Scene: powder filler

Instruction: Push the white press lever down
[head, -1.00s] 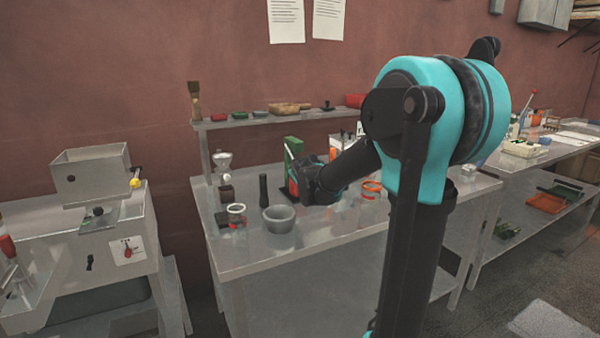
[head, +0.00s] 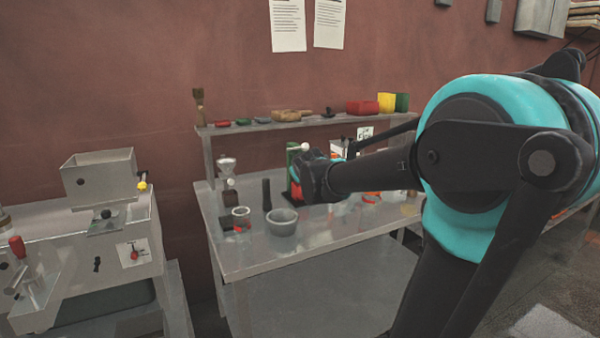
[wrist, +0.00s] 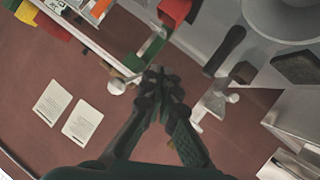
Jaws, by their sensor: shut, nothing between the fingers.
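The green press (head: 292,158) stands upright at the back of the metal bench, with red low on its front. A white ball (head: 305,147), which looks like the press lever's knob, shows at its top. In the wrist view the white lever knob (wrist: 116,87) is just left of my gripper (wrist: 160,78), beside the green press (wrist: 150,48). My gripper is shut and empty, its fingertips close to the lever. I cannot tell whether they touch it. In the head view my wrist hides part of the press and the fingers are hard to make out.
A grey mortar (head: 282,222), a dark pestle (head: 267,194), a glass jar (head: 241,218) and a small powder filler (head: 228,172) stand left of my gripper. A shelf (head: 270,125) with small items runs behind. A grey machine (head: 90,235) stands at the left.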

